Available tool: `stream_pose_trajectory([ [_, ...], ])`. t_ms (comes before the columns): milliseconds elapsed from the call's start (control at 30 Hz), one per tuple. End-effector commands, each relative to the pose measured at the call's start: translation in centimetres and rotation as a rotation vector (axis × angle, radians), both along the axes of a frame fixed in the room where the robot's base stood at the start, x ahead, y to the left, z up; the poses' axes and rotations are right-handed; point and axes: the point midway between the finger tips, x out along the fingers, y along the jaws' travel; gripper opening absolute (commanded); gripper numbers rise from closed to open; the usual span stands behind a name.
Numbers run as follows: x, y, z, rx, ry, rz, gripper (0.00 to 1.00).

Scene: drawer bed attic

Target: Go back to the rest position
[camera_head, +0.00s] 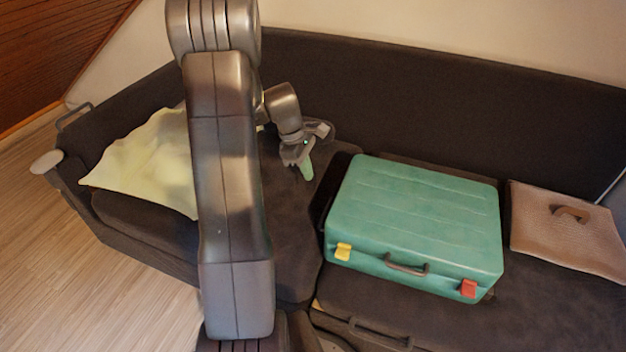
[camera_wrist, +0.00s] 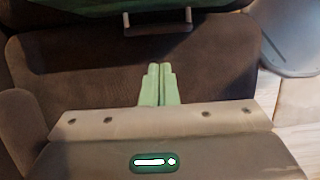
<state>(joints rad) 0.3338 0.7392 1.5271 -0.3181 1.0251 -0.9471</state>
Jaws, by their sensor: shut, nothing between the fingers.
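My gripper (camera_head: 306,168) hangs over the dark sofa seat, left of the green suitcase, in the head view. Its pale green fingers are together, with nothing between them. In the wrist view the fingers (camera_wrist: 159,84) lie side by side in front of the dark brown cushion. My arm crosses the head view from top to bottom and hides part of the sofa.
The green suitcase (camera_head: 415,220) lies shut on the sofa (camera_head: 430,100), with a yellow and a red latch. A brown leather bag (camera_head: 565,235) lies at the right. A pale yellow cloth (camera_head: 150,165) lies at the left. Wooden floor (camera_head: 110,285) is clear at lower left.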

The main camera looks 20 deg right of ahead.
Motion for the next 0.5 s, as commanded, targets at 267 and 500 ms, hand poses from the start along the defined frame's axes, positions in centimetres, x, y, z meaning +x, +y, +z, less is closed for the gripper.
stream_pose_trajectory([
  [267, 0.29, 0.29, 1.20, 0.000, 0.000, 0.000, 0.00],
  [500, 0.27, 0.27, 1.10, 0.001, -0.001, 0.000, 0.00],
])
